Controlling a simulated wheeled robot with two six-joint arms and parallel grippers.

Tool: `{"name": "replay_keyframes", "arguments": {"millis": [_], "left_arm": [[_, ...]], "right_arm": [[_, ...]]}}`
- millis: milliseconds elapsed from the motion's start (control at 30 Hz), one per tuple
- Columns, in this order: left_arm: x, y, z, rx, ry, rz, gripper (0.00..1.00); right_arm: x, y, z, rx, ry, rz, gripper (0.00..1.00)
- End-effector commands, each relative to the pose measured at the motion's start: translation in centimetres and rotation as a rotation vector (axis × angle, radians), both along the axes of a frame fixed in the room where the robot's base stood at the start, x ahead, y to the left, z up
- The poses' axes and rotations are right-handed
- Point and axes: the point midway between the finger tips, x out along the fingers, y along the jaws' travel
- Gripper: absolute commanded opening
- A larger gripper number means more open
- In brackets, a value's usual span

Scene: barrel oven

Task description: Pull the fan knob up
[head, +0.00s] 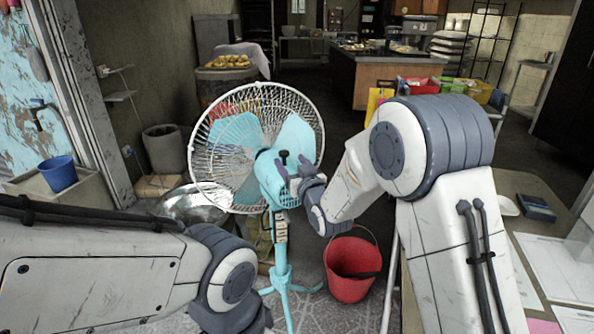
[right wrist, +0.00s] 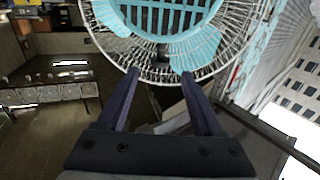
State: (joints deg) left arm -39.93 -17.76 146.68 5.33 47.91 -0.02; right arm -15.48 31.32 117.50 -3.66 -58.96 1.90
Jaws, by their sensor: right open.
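A light-blue standing fan with a white wire cage (head: 207,165) stands in the middle of the head view. Its small black fan knob (head: 284,156) sticks up from the top of the blue motor housing (head: 268,182). My right gripper (head: 292,167) is at the housing, close to the knob, with its fingers apart. In the right wrist view, the open fingers of my right gripper (right wrist: 158,85) point towards the fan (right wrist: 185,55). The dark knob (right wrist: 162,53) shows beyond and between the fingertips. I cannot tell whether the fingers touch it. My left gripper is out of view.
A red bucket (head: 349,280) stands on the floor right of the fan's stand. A metal bowl (head: 190,207) is behind my left arm. A blue bucket (head: 59,173) is at the far left. A table with papers (head: 560,268) is at the right.

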Motion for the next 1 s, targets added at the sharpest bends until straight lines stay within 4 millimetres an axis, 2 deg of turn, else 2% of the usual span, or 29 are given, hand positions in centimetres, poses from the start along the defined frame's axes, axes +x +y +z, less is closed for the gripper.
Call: {"name": "replay_keyframes", "arguments": {"millis": [100, 267, 633, 767, 867, 967, 1000], "left_arm": [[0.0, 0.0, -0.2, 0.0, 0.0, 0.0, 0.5], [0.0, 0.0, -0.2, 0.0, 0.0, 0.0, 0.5], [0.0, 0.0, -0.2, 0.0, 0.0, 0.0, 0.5], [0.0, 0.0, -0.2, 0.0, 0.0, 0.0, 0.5], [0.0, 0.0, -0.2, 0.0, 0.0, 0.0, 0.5], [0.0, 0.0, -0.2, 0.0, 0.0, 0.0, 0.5], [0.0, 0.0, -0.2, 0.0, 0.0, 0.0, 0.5]], "right_arm": [[-1.9, -0.7, 0.0, 0.0, 0.0, 0.0, 0.68], [-3.5, -1.2, 0.0, 0.0, -0.001, -0.001, 0.68], [-3.9, -1.3, 0.0, 0.0, -0.001, 0.0, 0.68], [-4.4, -0.8, -0.2, -0.012, 0.035, 0.008, 0.68], [-5.9, 0.4, -1.0, -0.046, 0.134, 0.027, 0.68], [-9.0, 1.8, -2.5, -0.104, 0.294, 0.058, 0.68], [-10.6, 2.2, -3.2, -0.132, 0.366, 0.073, 0.68]]}}
